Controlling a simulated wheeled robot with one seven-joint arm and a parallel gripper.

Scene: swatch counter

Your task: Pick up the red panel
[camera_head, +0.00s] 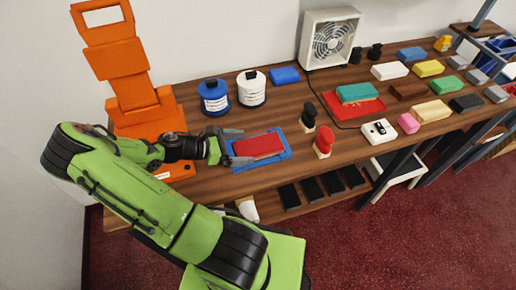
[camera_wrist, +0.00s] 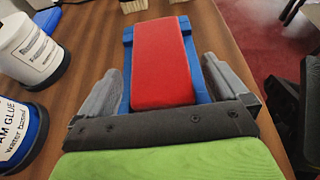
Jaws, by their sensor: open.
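The red panel (camera_head: 259,146) is a flat red block lying in a blue tray (camera_head: 237,168) on the wooden counter. In the wrist view the red panel (camera_wrist: 158,62) is straight ahead, with the blue tray (camera_wrist: 201,86) showing along its sides. My gripper (camera_head: 238,147) is at the tray's left end in the head view. In the wrist view my gripper (camera_wrist: 163,88) is open, one grey finger on each side of the panel's near end. No contact between fingers and panel shows.
Blue and white tubs (camera_head: 214,97) (camera_head: 251,89) stand behind the tray. An orange machine (camera_head: 127,80) is at the left. Several coloured blocks, including a teal one (camera_head: 357,92), crowd the right side.

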